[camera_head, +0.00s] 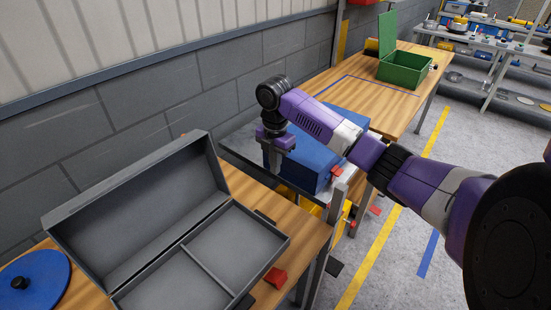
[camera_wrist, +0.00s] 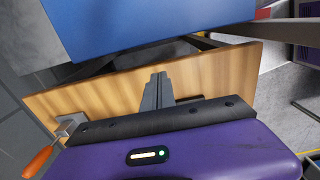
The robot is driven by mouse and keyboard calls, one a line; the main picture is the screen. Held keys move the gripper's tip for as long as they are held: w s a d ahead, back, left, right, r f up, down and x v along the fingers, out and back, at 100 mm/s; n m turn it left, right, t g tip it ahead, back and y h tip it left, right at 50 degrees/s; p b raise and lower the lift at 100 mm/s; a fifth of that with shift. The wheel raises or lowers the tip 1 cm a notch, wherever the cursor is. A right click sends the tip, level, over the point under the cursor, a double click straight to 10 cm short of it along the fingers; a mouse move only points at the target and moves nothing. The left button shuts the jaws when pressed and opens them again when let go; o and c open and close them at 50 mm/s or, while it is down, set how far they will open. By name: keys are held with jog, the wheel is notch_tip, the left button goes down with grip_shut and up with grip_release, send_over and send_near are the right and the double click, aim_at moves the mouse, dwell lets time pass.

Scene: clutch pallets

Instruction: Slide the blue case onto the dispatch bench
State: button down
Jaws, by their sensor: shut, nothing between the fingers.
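The blue case (camera_head: 308,172) sits on a grey metal surface (camera_head: 237,148) between two wooden benches, partly hidden behind my arm. Its blue side also fills the top of the wrist view (camera_wrist: 150,25). My gripper (camera_head: 272,163) points down by the case's near left end. In the wrist view my gripper (camera_wrist: 158,80) is shut and empty, its fingertips just short of the case; I cannot tell whether they touch it. The far wooden bench (camera_head: 402,112), apparently the dispatch bench, has a blue line marked on its top.
An open green box (camera_head: 405,72) stands on the far bench. An open grey case (camera_head: 190,255) and a blue disc (camera_head: 38,280) lie on the near bench (camera_head: 305,235). A block wall (camera_head: 150,110) runs along the left. Floor with yellow lines is open at right.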

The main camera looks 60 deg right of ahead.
aim_at(283, 173)
jog(key=d+f, duration=0.1)
jog(key=f, duration=0.1)
jog(key=d+f+p, duration=0.1)
jog(key=f, duration=0.3)
jog(key=shift+s+d+p, duration=0.35)
jog(key=shift+d+p, duration=0.05)
jog(key=shift+s+d+f, duration=0.15)
jog(key=shift+d, duration=0.35)
jog(key=shift+d, duration=0.1)
